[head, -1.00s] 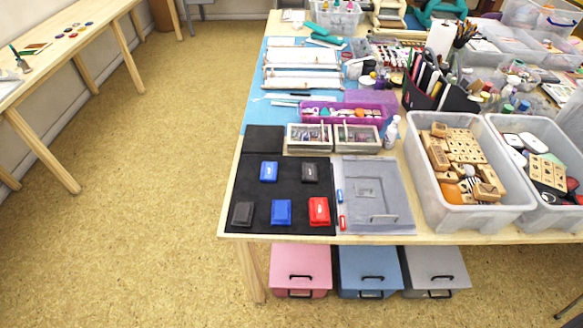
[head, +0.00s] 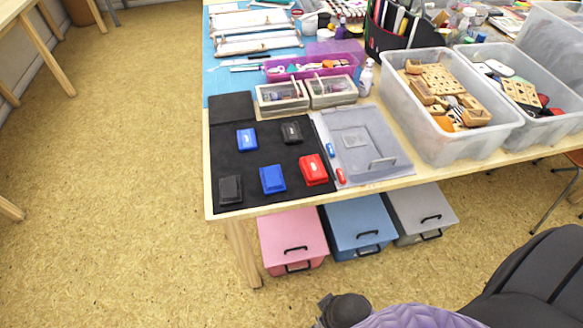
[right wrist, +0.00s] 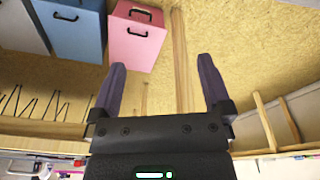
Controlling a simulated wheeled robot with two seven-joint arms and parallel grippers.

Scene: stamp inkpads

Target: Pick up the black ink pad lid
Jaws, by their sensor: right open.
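A small black block with a pale mark (head: 291,132) sits at the back right of the black mat (head: 245,160) in the head view. A darker, plain black block (head: 230,189) sits at the mat's front left corner. I cannot tell which black piece is a lid and which is a pad. My right gripper (right wrist: 161,63) is open and empty in the right wrist view, with its fingers wide apart and well away from the black pieces. My left gripper is not in view.
Blue blocks (head: 247,139) (head: 272,179) and a red block (head: 313,169) share the mat. A grey clear-lidded tray (head: 385,140) lies to its right, then plastic bins (head: 418,130). Pink (head: 291,235), blue (head: 358,222) and grey (head: 425,210) boxes stand below the table.

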